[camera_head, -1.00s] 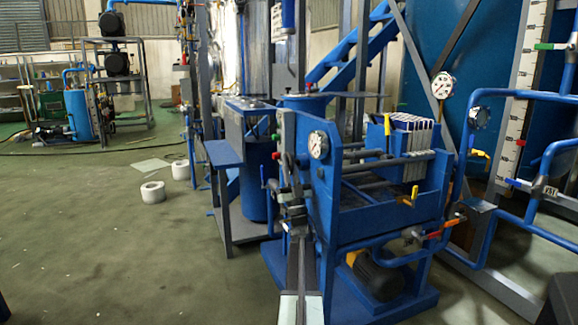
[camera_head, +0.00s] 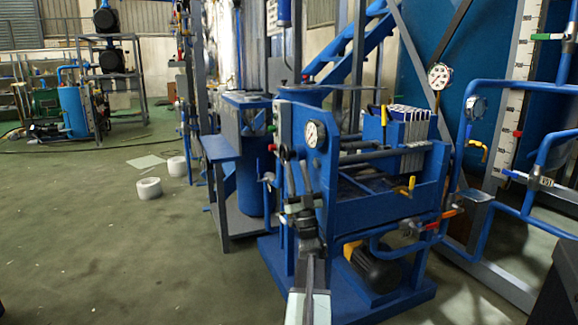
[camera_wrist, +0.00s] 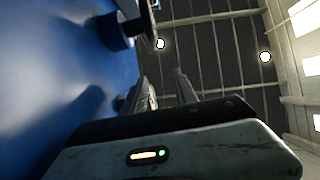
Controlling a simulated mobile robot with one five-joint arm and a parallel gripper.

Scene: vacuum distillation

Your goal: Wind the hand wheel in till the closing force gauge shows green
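The blue press (camera_head: 385,200) stands right of centre in the head view. A round white-faced gauge (camera_head: 314,134) sits on its front end plate; its needle and colour zones are too small to read. I cannot clearly make out the hand wheel in the head view. In the wrist view a dark, rounded part with a pale edge (camera_wrist: 134,17) juts from a blue surface at the top; it may be part of the wheel. My gripper (camera_head: 297,177) points upward before the end plate, below and left of the gauge. Its two fingers (camera_wrist: 163,90) are apart, with nothing visible between them.
A second gauge (camera_head: 439,76) and blue pipes stand at the right. A dark motor (camera_head: 375,264) sits low under the press. A blue side table (camera_head: 221,150) is left of the press. White rolls (camera_head: 149,188) lie on the floor, which is mostly clear at the left.

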